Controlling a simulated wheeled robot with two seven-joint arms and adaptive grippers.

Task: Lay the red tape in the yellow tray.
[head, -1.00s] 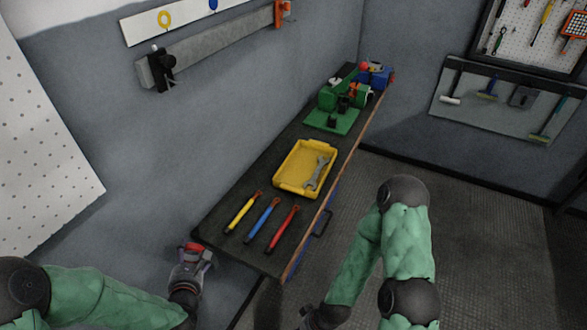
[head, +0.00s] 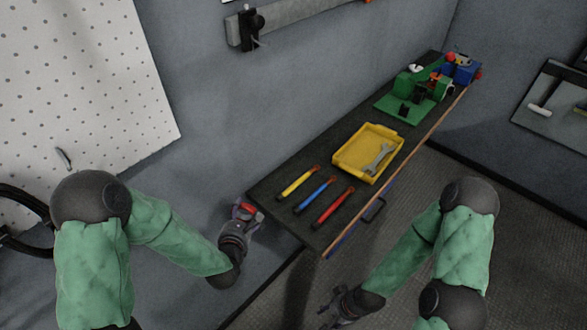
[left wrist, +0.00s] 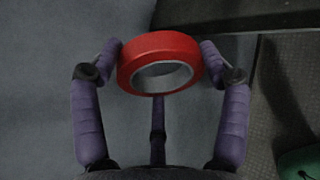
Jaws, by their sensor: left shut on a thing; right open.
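The red tape (left wrist: 158,50) is a roll with a grey inner ring, held between the fingers of my left gripper (left wrist: 160,62). In the head view the red tape (head: 246,208) shows at the tip of my left gripper (head: 243,213), just off the near left end of the workbench. The yellow tray (head: 345,163) lies on the bench, beyond the screwdrivers, with a grey wrench (head: 379,158) in it. My right gripper (head: 332,304) is open and empty, low in front of the bench, over the floor.
A green vise-like device (head: 410,90) and blue parts stand at the far end. A wall runs along the bench's left side.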

